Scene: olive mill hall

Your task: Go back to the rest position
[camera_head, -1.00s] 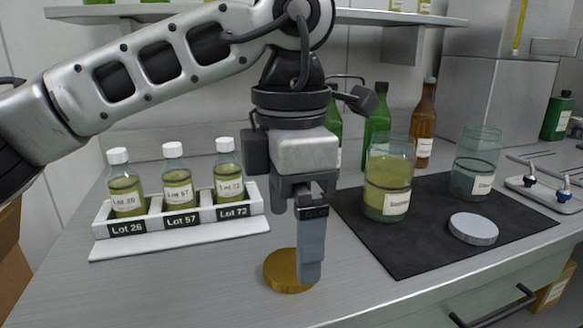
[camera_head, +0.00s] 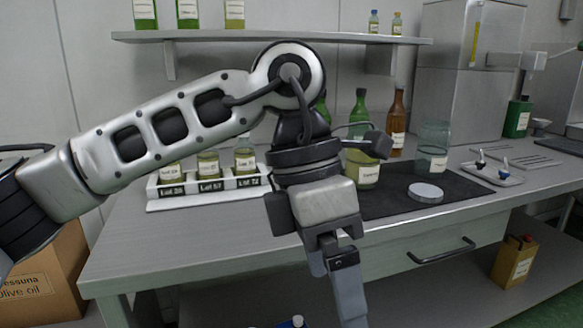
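My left arm comes in from the left and crosses in front of the bench. My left gripper (camera_head: 335,290) hangs fingers down before the bench's front edge. My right gripper is out of view. The white rack (camera_head: 215,197) with three labelled sample bottles stands at the back left of the bench. The arm partly covers the bottle tops. The dark mat (camera_head: 445,200) at the right holds a jar of green oil (camera_head: 365,172), an empty glass jar (camera_head: 432,150) and a grey lid (camera_head: 426,192).
The steel bench (camera_head: 170,245) is clear at the front left. A drawer handle (camera_head: 440,252) juts from its front. A cardboard box (camera_head: 50,270) stands at the left, a tin (camera_head: 513,262) at the lower right. A wall shelf (camera_head: 270,38) runs above; a small tray (camera_head: 492,174) lies right.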

